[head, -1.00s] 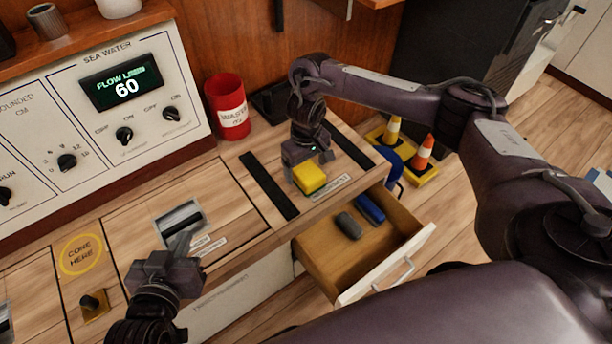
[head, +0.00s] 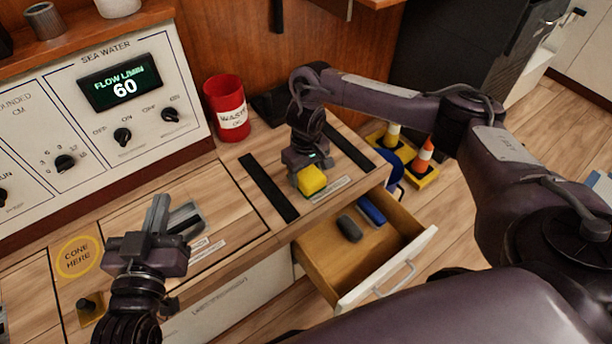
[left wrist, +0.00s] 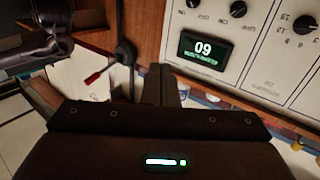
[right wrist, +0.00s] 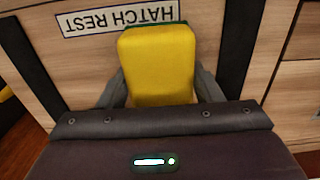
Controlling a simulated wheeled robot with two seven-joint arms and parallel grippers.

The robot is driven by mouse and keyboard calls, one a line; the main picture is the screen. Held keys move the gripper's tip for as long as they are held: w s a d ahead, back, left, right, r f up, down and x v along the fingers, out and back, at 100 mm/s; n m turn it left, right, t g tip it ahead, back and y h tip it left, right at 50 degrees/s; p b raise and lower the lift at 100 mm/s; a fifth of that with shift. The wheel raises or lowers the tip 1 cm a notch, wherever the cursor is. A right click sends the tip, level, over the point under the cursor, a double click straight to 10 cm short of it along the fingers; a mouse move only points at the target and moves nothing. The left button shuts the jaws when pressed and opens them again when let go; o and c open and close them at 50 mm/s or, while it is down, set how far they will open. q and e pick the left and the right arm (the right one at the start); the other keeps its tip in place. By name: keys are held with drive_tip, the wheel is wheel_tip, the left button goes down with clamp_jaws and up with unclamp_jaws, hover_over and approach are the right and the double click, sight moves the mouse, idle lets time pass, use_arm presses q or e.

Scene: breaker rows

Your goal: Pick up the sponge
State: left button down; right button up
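The yellow sponge (head: 312,179) with a green layer is at the wooden counter beside the HATCH REST label. My right gripper (head: 307,168) is over it, pointing down. In the right wrist view the sponge (right wrist: 158,65) fills the space between the two fingers, which press close along its sides. Its green layer shows only as a thin strip at the far edge. I cannot tell whether its underside touches the counter. My left gripper (head: 158,215) is shut and empty above the counter near a grey recessed handle (head: 187,219).
An open drawer (head: 318,270) holds a dark grey item (head: 349,228) and a blue item (head: 371,210). A red waste can (head: 228,108) stands behind. Black strips (head: 268,187) flank the sponge's spot. Cones (head: 424,155) stand on the right. A control panel (head: 80,150) rises at the back left.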

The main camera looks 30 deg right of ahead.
drive_tip(key=c, duration=0.3)
